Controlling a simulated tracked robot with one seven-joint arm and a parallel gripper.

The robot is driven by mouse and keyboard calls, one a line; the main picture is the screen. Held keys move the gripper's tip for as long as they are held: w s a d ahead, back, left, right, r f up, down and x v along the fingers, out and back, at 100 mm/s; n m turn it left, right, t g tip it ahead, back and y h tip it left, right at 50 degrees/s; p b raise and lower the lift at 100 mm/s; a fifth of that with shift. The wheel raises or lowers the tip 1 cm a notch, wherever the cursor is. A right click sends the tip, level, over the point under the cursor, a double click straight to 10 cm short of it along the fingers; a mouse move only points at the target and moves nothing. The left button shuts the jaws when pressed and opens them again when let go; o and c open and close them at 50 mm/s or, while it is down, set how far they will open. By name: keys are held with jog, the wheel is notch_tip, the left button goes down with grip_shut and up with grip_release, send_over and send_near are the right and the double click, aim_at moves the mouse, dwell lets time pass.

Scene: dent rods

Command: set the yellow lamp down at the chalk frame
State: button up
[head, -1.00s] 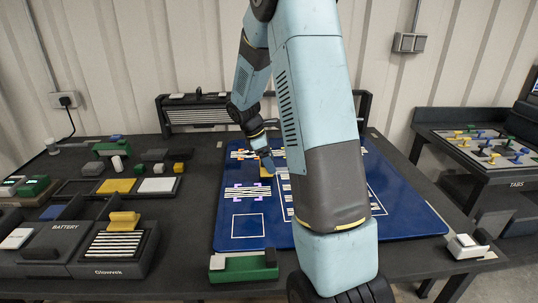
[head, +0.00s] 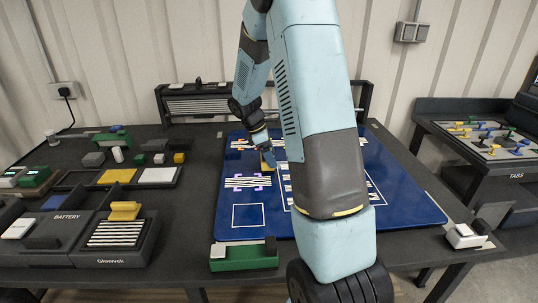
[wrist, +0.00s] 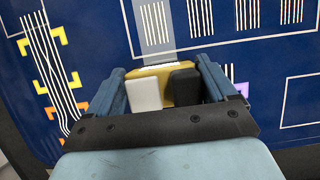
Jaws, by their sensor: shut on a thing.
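The yellow lamp (wrist: 178,72) is between my gripper's fingers (wrist: 163,90) in the wrist view. It is flanked by a white pad and a black pad, and its lower part is hidden. In the head view the lamp (head: 269,164) is a small yellow patch under my gripper (head: 266,155), over the blue mat. I cannot tell whether it touches the mat. A plain white outlined square (head: 248,216), likely the chalk frame, lies empty at the mat's near left. A white outline (wrist: 302,92) also shows at right in the wrist view.
The blue mat (head: 415,212) carries white stripes and purple and orange corner marks. A green block (head: 244,259) stands at its near edge. Left are trays, a yellow block on a striped box (head: 116,235) and small blocks. My arm hides the mat's middle.

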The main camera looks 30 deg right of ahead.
jog(key=shift+f, duration=0.35)
dwell(0.8)
jog(key=o, duration=1.3)
jog(key=shift+c, duration=0.2)
jog(key=shift+a+r, duration=0.1)
jog(key=v, duration=1.3)
jog(key=s+a+r+m+t+y, duration=0.1)
jog(key=s+a+r+m+t, duration=0.15)
jog(key=s+r, duration=0.4)
jog(key=s+a+r+m+t+y, duration=0.1)
jog(key=s+a+r+m, duration=0.3)
jog(key=s, duration=0.4)
jog(key=s+a+r+m+t+y, duration=0.1)
jog(key=s+m+t, duration=0.1)
jog(key=s, duration=0.6)
jog(key=s+a+r+m+t+y, duration=0.1)
jog(key=s+m+t, duration=0.1)
jog(key=s+m, duration=0.3)
jog(key=s, duration=0.3)
jog(key=shift+a, duration=0.35)
